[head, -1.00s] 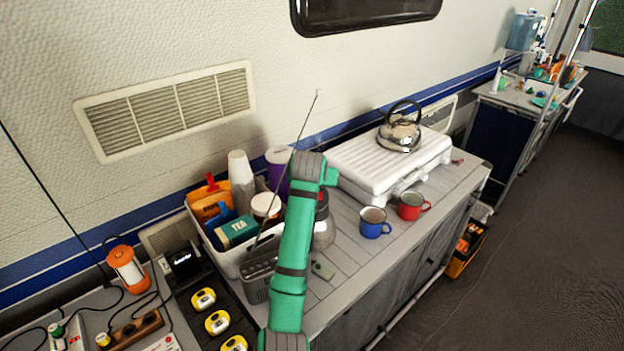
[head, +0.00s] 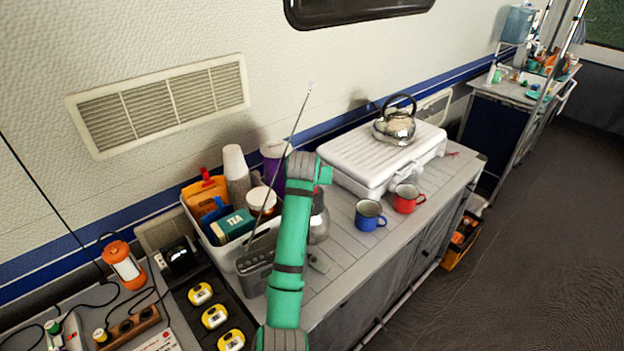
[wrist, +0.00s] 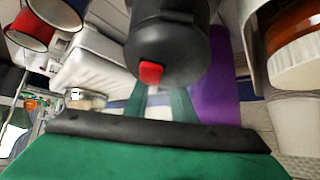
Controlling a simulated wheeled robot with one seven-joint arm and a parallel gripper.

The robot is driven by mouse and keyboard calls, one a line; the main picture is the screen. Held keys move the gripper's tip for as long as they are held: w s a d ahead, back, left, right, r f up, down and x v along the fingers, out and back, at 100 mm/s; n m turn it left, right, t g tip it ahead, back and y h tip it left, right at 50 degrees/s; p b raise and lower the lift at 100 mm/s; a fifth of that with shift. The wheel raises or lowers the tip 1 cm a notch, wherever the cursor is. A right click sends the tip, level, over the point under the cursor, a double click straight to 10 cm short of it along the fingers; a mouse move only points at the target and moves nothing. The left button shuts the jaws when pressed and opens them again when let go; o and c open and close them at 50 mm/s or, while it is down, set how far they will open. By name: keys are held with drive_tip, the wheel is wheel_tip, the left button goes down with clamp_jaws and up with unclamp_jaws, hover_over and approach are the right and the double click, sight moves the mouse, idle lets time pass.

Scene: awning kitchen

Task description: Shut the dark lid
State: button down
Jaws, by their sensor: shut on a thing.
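The dark lid (wrist: 165,40) fills the upper middle of the wrist view, close to the camera, with a red tab (wrist: 151,73) on it. My gripper's green fingers (wrist: 160,98) reach up to the lid, shut on it; their tips are partly hidden behind the lid. In the head view a silvery container (head: 318,220) stands on the counter just right of my green arm, which covers part of it. How far the lid is open cannot be told.
A white bin (head: 235,250) with a tea box and jars, and a grey radio (head: 254,270) with a long antenna, crowd the left. A blue mug (head: 369,215) and red mug (head: 408,198) stand right, before the white case (head: 375,165) bearing a kettle (head: 395,126).

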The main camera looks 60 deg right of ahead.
drive_tip(key=c, duration=1.5)
unclamp_jaws()
drive_tip(key=shift+s+f, duration=0.1)
drive_tip(key=shift+f, duration=0.1)
drive_tip(key=shift+d+r, duration=0.1)
drive_tip(key=shift+r, duration=0.15)
drive_tip(key=v, duration=0.7)
drive_tip(key=shift+s, duration=0.15)
